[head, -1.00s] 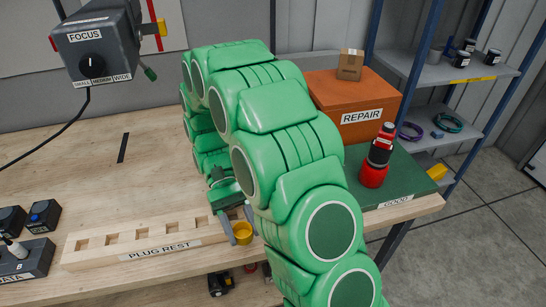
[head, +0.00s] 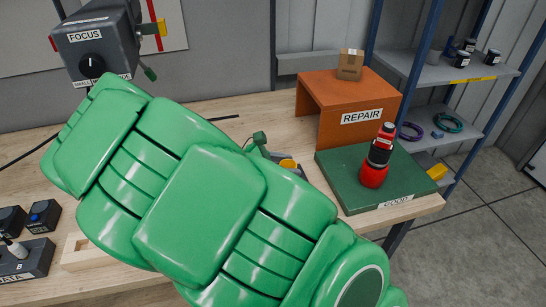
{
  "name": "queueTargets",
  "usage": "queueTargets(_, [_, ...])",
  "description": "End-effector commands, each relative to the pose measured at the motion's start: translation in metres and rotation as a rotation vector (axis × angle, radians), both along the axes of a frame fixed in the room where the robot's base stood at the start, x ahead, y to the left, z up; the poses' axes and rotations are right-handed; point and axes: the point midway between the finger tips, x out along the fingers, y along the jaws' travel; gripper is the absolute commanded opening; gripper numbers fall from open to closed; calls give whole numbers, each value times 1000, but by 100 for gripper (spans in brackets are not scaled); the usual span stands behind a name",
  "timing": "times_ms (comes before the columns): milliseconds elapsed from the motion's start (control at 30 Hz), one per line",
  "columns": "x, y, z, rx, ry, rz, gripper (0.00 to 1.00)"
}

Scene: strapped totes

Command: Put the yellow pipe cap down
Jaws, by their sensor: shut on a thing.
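The yellow pipe cap (head: 287,163) shows in the head view just left of the green GOOD board (head: 345,192). My gripper (head: 283,159) is shut on it, and only part of the gripper shows past my green arm. The cap is in front of the orange REPAIR stand (head: 335,122). I cannot tell how high it is above the wooden table (head: 210,108). My arm crosses the view and hides most of the PLUG REST block (head: 75,255).
A red and black bottle-shaped thing (head: 378,157) stands on the GOOD board. A small box (head: 350,64) sits on the REPAIR stand. A FOCUS box (head: 98,38) is at upper left, dark boxes (head: 40,217) at lower left. A shelf (head: 440,72) stands at right.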

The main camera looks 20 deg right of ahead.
Motion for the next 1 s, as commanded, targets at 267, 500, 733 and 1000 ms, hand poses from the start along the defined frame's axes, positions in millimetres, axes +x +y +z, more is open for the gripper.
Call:
queueTargets(267, [31, -4, 24, -4, -1, 239, 21])
queueTargets(500, [44, -2, 30, -5, 3, 320, 21])
queueTargets(733, [69, -4, 18, -5, 6, 323, 21])
queueTargets(1000, [108, -7, 1, -6, 5, 322, 21])
